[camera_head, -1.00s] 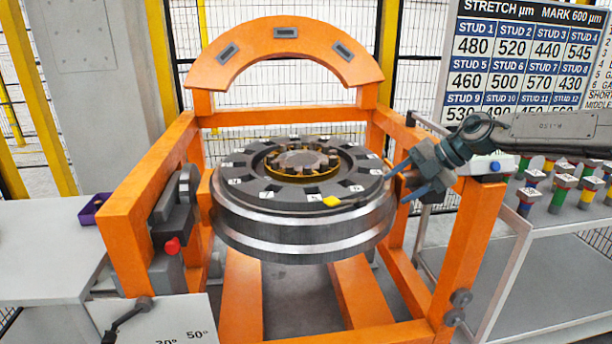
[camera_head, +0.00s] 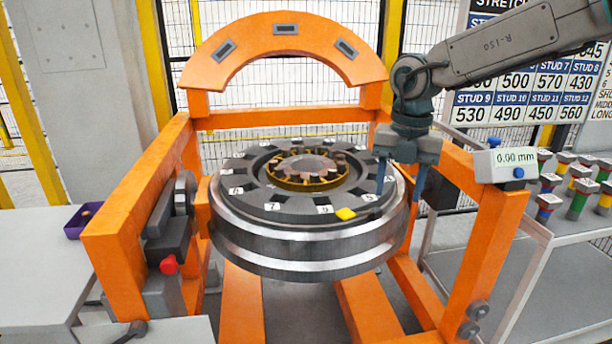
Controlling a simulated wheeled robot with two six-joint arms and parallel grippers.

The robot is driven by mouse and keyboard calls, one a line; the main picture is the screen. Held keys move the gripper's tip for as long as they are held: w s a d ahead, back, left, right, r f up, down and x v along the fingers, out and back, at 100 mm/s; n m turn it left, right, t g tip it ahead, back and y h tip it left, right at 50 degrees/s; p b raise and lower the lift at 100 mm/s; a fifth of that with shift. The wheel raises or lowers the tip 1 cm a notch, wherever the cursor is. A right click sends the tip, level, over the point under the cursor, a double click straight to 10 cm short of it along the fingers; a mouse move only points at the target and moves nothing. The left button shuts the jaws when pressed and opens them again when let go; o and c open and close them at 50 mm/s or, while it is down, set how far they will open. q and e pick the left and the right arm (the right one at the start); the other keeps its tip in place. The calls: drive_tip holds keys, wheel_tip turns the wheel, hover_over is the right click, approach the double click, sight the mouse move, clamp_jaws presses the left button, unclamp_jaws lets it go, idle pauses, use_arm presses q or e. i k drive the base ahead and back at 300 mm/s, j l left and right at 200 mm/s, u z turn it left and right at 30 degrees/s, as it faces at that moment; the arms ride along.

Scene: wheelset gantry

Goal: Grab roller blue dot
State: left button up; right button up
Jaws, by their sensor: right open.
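My right gripper (camera_head: 401,184) is open and empty, fingers pointing down at the right rim of the wheelset (camera_head: 310,248). One finger is in front of the rim's upper face and the other is just outside it; I cannot tell whether they touch. Several small cylinders with coloured bands stand on the grey rack (camera_head: 545,262) at the right, one with a blue band (camera_head: 547,201). No roller marked with a blue dot can be made out. A yellow marker (camera_head: 345,213) lies on the wheelset's front right face, among numbered labels. My left gripper is out of view.
An orange gantry (camera_head: 130,240) surrounds the wheelset, with an arch (camera_head: 285,28) behind. A gauge reading 0.00 mm (camera_head: 515,157) sits on its right post. A purple bin (camera_head: 88,219) stands on the left table (camera_head: 40,260). A stud board (camera_head: 535,95) hangs behind.

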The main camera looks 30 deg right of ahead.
sight(315, 177)
drive_tip(key=i, duration=1)
